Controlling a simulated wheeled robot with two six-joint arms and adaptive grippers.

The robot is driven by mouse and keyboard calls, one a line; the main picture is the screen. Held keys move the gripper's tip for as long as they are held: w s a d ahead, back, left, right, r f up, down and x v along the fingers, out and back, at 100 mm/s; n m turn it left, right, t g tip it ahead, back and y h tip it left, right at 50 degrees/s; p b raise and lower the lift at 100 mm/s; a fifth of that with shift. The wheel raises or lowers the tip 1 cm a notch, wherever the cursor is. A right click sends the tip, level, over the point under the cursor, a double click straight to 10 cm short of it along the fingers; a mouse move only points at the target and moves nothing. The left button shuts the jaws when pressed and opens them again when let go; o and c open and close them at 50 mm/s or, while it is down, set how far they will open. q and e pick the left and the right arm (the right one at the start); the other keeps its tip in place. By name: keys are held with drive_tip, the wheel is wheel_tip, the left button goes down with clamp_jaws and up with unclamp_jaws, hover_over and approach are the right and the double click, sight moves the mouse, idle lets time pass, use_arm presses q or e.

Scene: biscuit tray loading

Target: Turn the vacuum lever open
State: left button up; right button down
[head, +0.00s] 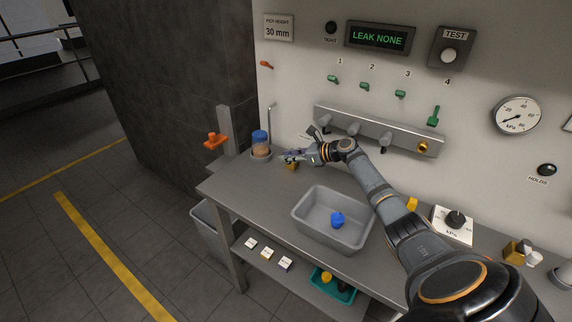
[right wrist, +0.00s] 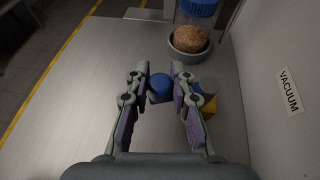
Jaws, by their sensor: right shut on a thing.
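A small orange-red lever (head: 266,65) sits on the wall at upper left, and an orange handle (head: 214,140) is on a post at the bench's left end. I cannot tell which is the vacuum lever. A VACUUM label (right wrist: 289,91) shows on the wall in the right wrist view, with no lever beside it in that view. My right gripper (head: 288,157) is low over the bench's left part, away from both orange parts. In the right wrist view its fingers (right wrist: 160,80) are shut on a small blue-topped piece (right wrist: 158,86). My left gripper is not in view.
A brass-coloured block (head: 291,167) lies by the gripper. A blue-lidded jar (head: 260,141) stands behind it. A grey bin (head: 312,233) holds a blue piece (head: 337,219). Green levers (head: 333,78) and a metal manifold (head: 400,138) are on the wall. The bench's left front is clear.

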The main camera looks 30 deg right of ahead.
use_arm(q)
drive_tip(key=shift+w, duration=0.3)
use_arm(e)
drive_tip(key=c, duration=1.1)
unclamp_jaws()
drive_tip(key=shift+d, duration=0.1)
